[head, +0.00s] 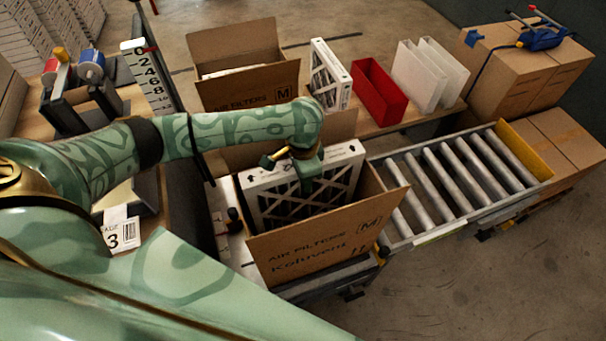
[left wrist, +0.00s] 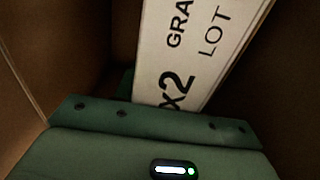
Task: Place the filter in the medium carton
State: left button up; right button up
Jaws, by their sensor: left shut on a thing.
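The medium carton (head: 315,249), brown with an M and "AIR FILTERS" on its front, stands open at the near end of the roller conveyor. A white-framed filter (head: 262,199) with a dark lattice face stands on edge inside the carton, its top edge near the rim. My left gripper (head: 306,170) reaches down from above and is shut on the filter's top edge. In the left wrist view, the filter's printed white edge (left wrist: 192,50) sits at the green jaws (left wrist: 160,105), with brown carton walls on both sides. My right gripper is not in view.
Another open M carton (head: 250,95) stands on the wooden bench behind, with a filter (head: 330,75) beside it. A red bin (head: 378,92) and white panels (head: 428,75) stand to its right. The conveyor rollers (head: 460,175) are clear. Closed boxes (head: 525,70) stand at the far right.

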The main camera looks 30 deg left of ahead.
pick_arm(q)
jog(key=shift+f, duration=0.15)
jog(key=shift+f, duration=0.45)
jog(key=o, duration=1.3)
notch_tip(320, 180, up, 13)
jog(key=p, duration=0.6)
jog(key=shift+r, duration=0.15)
